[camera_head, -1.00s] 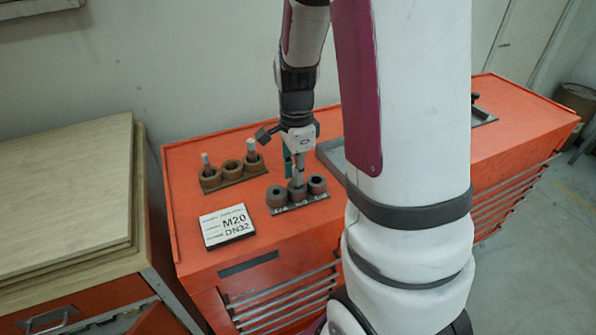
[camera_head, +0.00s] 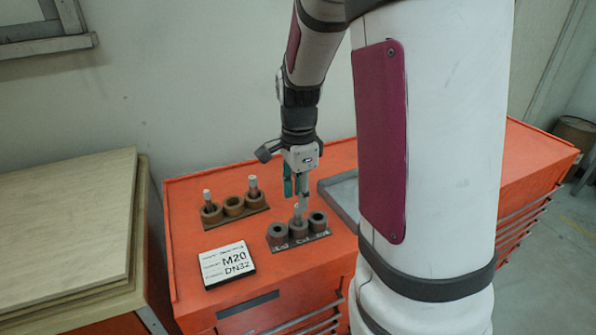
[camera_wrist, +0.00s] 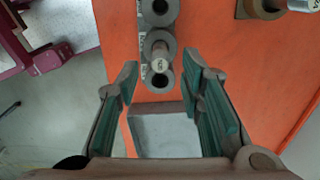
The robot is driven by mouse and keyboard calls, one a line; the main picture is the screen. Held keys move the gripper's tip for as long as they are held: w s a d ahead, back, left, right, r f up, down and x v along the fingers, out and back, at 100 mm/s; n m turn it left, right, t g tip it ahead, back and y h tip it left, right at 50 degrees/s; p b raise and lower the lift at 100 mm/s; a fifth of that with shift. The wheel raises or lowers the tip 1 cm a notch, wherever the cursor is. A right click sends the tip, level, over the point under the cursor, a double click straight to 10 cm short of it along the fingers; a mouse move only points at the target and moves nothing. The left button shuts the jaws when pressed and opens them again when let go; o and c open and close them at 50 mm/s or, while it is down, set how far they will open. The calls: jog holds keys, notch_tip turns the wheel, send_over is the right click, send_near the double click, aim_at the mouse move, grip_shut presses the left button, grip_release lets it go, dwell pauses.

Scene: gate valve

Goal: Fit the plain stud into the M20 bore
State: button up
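A pale stud (camera_head: 297,214) stands upright in the middle socket of the dark three-socket block (camera_head: 299,243). In the wrist view the stud's round, marked end (camera_wrist: 158,63) faces the camera, in the middle ring of the row. How deep it sits is not clear. My gripper (camera_head: 296,194) is just above the stud. In the wrist view my gripper (camera_wrist: 161,73) is open, its two green-padded fingers wide apart with nothing between them. The two outer sockets look empty. The block's bore markings are too small to read.
A placard (camera_head: 227,264) reads M20 DN32. Behind it, a brown three-ring holder (camera_head: 234,211) has pale studs in its left and right rings; its middle ring is empty. A grey tray (camera_head: 342,200) lies right of the block on the orange cabinet top (camera_head: 185,240).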

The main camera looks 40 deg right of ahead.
notch_tip(320, 180, up, 7)
jog(key=s+a+r+n+t, duration=0.2)
jog(key=s+a+r+n, duration=0.2)
jog(key=s+a+n, duration=0.2)
jog(key=s+a+r+n+t, duration=0.3)
jog(key=s+a+n, duration=0.3)
jog(key=a+n, duration=0.4)
jog(key=r+n, duration=0.1)
jog(key=n, duration=0.4)
jog(key=shift+s+n+t, duration=0.2)
jog(key=shift+n+t, duration=0.1)
